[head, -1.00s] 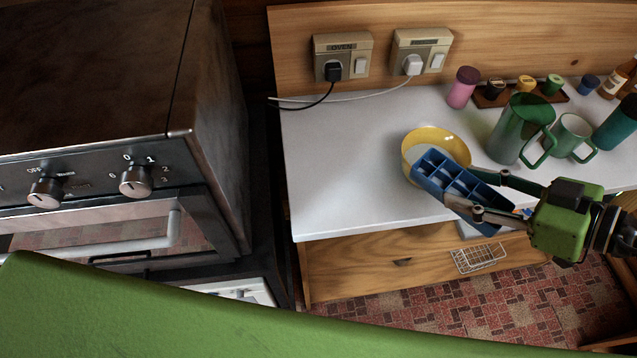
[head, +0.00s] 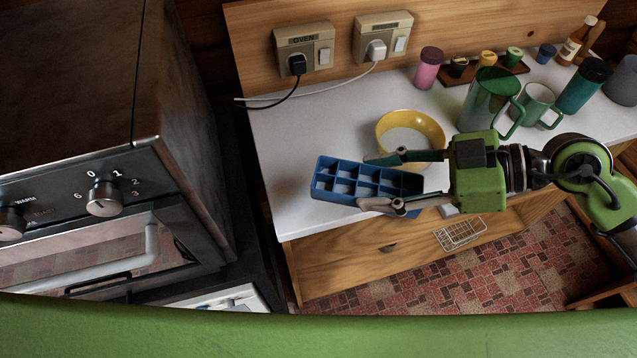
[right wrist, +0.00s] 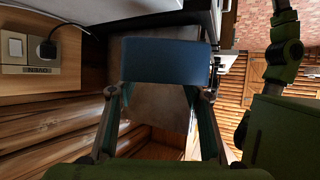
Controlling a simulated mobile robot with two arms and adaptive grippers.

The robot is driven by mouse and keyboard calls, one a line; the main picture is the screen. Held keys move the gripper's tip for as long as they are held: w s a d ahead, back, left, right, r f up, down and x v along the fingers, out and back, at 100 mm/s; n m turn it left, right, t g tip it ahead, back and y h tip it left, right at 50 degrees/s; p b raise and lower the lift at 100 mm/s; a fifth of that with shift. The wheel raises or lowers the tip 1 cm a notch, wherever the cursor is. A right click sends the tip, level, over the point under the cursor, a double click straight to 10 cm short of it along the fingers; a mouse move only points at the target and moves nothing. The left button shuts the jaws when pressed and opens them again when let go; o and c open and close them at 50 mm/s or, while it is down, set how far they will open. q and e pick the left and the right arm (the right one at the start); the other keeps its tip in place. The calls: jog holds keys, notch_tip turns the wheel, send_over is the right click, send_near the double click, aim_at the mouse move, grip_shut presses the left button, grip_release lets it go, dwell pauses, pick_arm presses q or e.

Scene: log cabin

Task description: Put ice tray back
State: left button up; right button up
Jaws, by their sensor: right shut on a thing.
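The blue ice tray (head: 340,184) is held level above the front part of the white counter, with its compartments facing up. My right gripper (head: 384,182) is shut on the tray's right end. In the right wrist view the tray (right wrist: 165,61) shows as a dark blue block between the fingertips of the gripper (right wrist: 158,92). My left gripper is not in view.
A yellow bowl (head: 436,121) stands on the counter (head: 300,130) just behind the gripper. A green pitcher (head: 484,100), a mug (head: 536,101) and several jars stand to the right. An oven (head: 150,200) stands at the left. The counter's left end is clear.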

aim_at(339, 164)
jog(key=shift+s+a+f+n+g, duration=0.35)
jog(key=shift+s+a+n+g, duration=0.25)
jog(key=shift+s+a+g, duration=0.2)
jog(key=w+a+f, duration=0.1)
jog(key=w, duration=0.1)
jog(key=w+a+f+p, duration=0.1)
jog(key=w+a, duration=0.1)
jog(key=w, duration=0.1)
jog(key=w+a+f+p, duration=0.1)
jog(key=w, duration=0.2)
jog(key=shift+a+f, duration=0.2)
jog(key=shift+f, duration=0.15)
jog(key=w+f, duration=0.1)
jog(key=w+a+f, duration=0.1)
jog(key=f, duration=0.1)
jog(key=w+f, duration=0.1)
jog(key=f, duration=0.1)
jog(key=shift+w+a+f+p, duration=0.1)
jog(key=shift+w+a+p, duration=0.15)
jog(key=shift+a+p, duration=0.1)
jog(key=shift+w+a+f, duration=0.15)
jog(key=shift+w+f, duration=0.15)
jog(key=shift+f, duration=0.15)
notch_tip(339, 164, down, 2)
jog(key=shift+f+p, duration=0.15)
jog(key=shift+p, duration=0.3)
jog(key=shift+f, duration=0.45)
jog(key=o, duration=1.2)
jog(key=shift+f, duration=0.15)
